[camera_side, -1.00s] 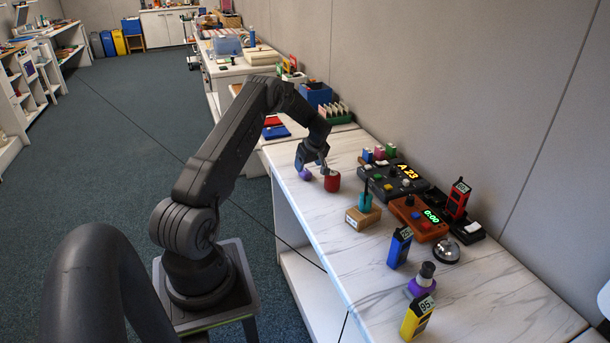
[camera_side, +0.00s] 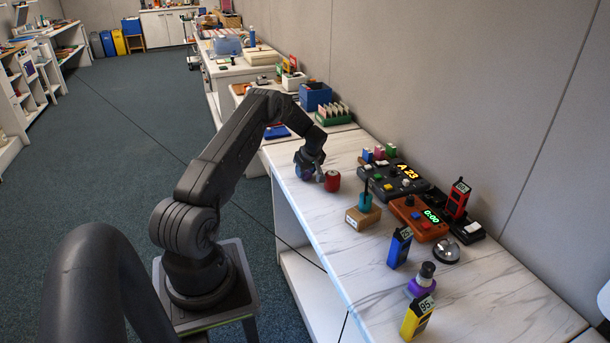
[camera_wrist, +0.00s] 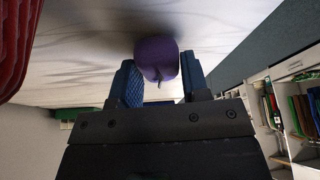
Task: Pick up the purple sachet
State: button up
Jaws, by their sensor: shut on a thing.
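The purple sachet (camera_wrist: 157,58) sits between the two blue finger pads of my gripper (camera_wrist: 158,80) in the wrist view. It is rounded, with a small dark tag or stem on its near side. The pads close on it from both sides. In the side view my gripper (camera_side: 309,173) is low over the white marbled counter (camera_side: 345,265), and the fingers hide most of the sachet. The sachet appears to be at the counter surface; I cannot tell whether it is lifted.
A red can-like object (camera_side: 332,181) stands just right of my gripper. A wooden block with a teal tool (camera_side: 363,215), a dark control box (camera_side: 398,182) and an orange timer box (camera_side: 420,217) stand farther right.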

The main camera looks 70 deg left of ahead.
jog(key=shift+c, duration=1)
jog(key=shift+r, duration=0.1)
jog(key=shift+r, duration=0.25)
notch_tip(320, 180, up, 4)
jog(key=shift+f, duration=0.1)
jog(key=s+a+r, duration=0.2)
jog(key=s+r, duration=0.4)
jog(key=s, duration=0.5)
jog(key=shift+s+r, duration=0.25)
jog(key=shift+s, duration=0.05)
